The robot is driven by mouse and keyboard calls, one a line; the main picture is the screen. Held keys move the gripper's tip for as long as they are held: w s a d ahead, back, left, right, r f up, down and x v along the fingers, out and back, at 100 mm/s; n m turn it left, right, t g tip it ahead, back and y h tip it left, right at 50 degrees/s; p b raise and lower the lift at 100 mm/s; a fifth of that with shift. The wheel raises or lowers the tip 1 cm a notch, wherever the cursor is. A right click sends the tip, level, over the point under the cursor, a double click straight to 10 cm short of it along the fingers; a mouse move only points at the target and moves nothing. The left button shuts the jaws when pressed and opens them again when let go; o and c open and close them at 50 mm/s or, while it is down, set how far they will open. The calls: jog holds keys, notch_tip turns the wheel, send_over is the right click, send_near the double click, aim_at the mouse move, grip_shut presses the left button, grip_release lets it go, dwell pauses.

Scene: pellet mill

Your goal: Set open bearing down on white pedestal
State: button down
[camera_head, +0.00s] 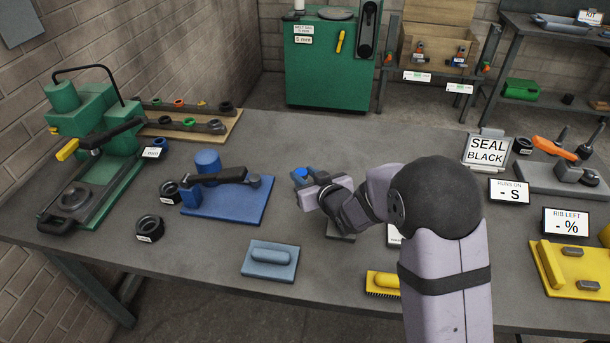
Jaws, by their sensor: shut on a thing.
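My gripper (312,187) is over the middle of the bench, right of the blue press, and seen from behind. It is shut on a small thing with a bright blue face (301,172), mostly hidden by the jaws. I cannot tell from this view whether this is the open bearing. No white pedestal stands out clearly on the bench. A grey plate (340,235) shows partly below my gripper, and my arm hides what is on it. Black rings with labels lie at left, one nearer the front (149,226) and one by the blue press (169,190).
A blue press (228,205) and a green press (90,150) stand at left. A blue-grey block (270,260) and a yellow brush (382,283) lie in front. A "SEAL BLACK" sign (485,152) and displays stand at right. The back middle of the bench is clear.

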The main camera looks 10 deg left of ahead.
dwell(0.4)
jog(key=shift+f+b, duration=0.25)
jog(key=shift+b, duration=0.05)
jog(key=shift+r, duration=0.3)
jog(key=shift+c, duration=0.3)
grip_release()
dwell(0.5)
